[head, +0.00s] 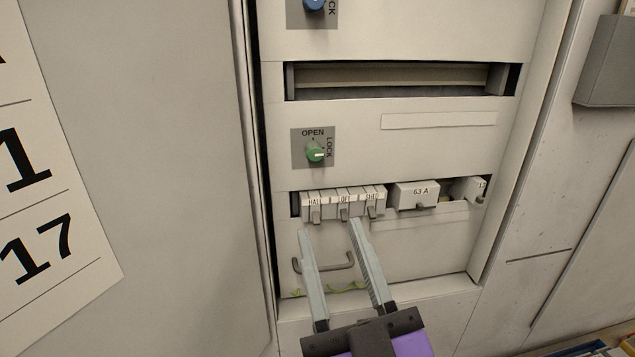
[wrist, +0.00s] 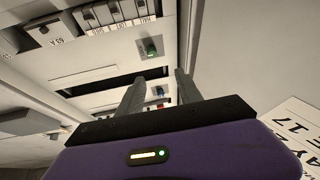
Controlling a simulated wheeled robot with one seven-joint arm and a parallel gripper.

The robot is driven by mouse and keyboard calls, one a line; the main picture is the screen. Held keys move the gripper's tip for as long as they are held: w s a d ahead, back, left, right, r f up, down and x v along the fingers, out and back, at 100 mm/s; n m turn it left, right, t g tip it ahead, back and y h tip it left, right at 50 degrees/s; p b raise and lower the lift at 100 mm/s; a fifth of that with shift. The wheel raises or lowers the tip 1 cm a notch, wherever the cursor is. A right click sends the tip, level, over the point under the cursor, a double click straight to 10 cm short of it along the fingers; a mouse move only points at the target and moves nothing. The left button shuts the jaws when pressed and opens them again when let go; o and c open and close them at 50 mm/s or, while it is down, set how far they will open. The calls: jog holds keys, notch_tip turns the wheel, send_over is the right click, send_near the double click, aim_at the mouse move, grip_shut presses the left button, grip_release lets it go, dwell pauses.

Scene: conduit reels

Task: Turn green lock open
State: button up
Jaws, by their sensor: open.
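The green lock knob (head: 316,153) sits on a grey plate (head: 299,158) marked OPEN at the top and LOCK at the right. A white mark on the knob points toward the right, on the LOCK side. In the wrist view the green knob (wrist: 151,49) shows above the fingers. My gripper (head: 329,228) is open and empty. In the head view its fingertips appear below the knob, just under the breaker row, apart from the knob. In the wrist view my gripper (wrist: 161,78) shows two spread fingers.
A row of breakers (head: 343,203) and a 63 A block (head: 417,194) lie below the knob. A handle (head: 323,265) is low on the panel. A blue knob (head: 314,4) is above. A grey box (head: 607,62) juts out at right.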

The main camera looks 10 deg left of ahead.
aim_at(315, 156)
jog(key=w+a+r+h, duration=0.1)
jog(key=w, duration=0.3)
jog(key=w+a+r+m+p, duration=0.1)
jog(key=w+r, duration=0.1)
jog(key=w, duration=0.1)
jog(key=w+a+r+m+h, duration=0.1)
jog(key=w, duration=0.3)
jog(key=shift+w+a+r+h+p, duration=0.1)
jog(key=shift+w+r+h+p, duration=0.2)
jog(key=shift+p, duration=0.1)
grip_shut()
